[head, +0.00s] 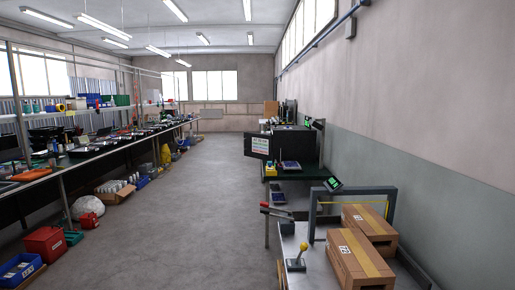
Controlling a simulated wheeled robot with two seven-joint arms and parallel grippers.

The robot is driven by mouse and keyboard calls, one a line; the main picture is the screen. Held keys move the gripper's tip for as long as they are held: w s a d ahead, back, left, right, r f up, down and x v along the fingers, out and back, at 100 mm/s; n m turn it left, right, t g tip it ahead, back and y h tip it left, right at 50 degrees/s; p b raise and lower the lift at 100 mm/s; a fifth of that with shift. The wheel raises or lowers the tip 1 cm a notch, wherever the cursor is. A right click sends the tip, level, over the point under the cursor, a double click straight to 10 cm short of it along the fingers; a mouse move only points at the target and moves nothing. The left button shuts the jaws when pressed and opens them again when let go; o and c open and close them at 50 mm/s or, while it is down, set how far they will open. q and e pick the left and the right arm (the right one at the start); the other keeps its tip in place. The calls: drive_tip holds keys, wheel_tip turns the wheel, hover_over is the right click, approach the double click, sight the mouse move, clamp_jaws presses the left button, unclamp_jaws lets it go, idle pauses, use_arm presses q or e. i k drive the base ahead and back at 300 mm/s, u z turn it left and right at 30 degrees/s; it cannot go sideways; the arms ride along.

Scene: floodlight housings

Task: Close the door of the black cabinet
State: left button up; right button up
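The black cabinet (293,141) stands on a dark green bench along the right wall, some distance ahead of me. Its door (260,145) appears to stand open, swung out to the left of the cabinet and showing a pale label. The cabinet is small in the picture, so its inside cannot be made out. Neither of my grippers shows in the head view.
The green bench (313,171) lies beyond. A long workbench lines the left, with a red crate (46,244) below. The grey aisle floor (180,225) is clear.

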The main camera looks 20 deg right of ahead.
sight(259, 146)
drive_tip(key=u, duration=0.1)
drive_tip(key=i, duration=0.85)
drive_tip(key=u, duration=0.4)
drive_tip(key=i, duration=5.4)
drive_tip(key=z, duration=1)
drive_tip(key=i, duration=2.25)
drive_tip(key=z, duration=0.95)
drive_tip(key=i, duration=0.95)
drive_tip(key=z, duration=0.3)
